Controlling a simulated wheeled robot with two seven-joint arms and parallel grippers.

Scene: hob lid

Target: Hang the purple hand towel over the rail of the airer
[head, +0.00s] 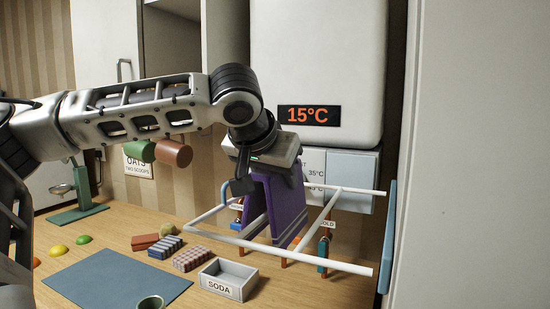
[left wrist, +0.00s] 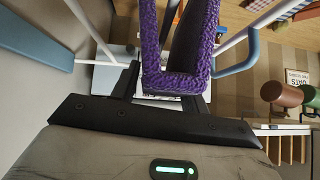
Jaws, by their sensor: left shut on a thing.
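The purple hand towel (head: 285,206) hangs folded from my left gripper (head: 268,176), with its two halves hanging down among the white bars of the airer (head: 322,261). My left gripper is shut on the towel's upper part. In the left wrist view the towel (left wrist: 150,38) shows as a thick purple knit loop just beyond my left gripper (left wrist: 168,92). White bars pass on both sides of it there. I cannot tell whether the towel's fold rests on a rail or is only held near it. My right gripper is not in view.
A white SODA tray (head: 228,279), a checked block (head: 191,259) and a blue mat (head: 118,279) lie on the counter, left of the airer. A white water heater (head: 318,60) hangs behind. Brown and green mugs (head: 174,153) hang to the left. Small taps (head: 323,247) stand below the airer.

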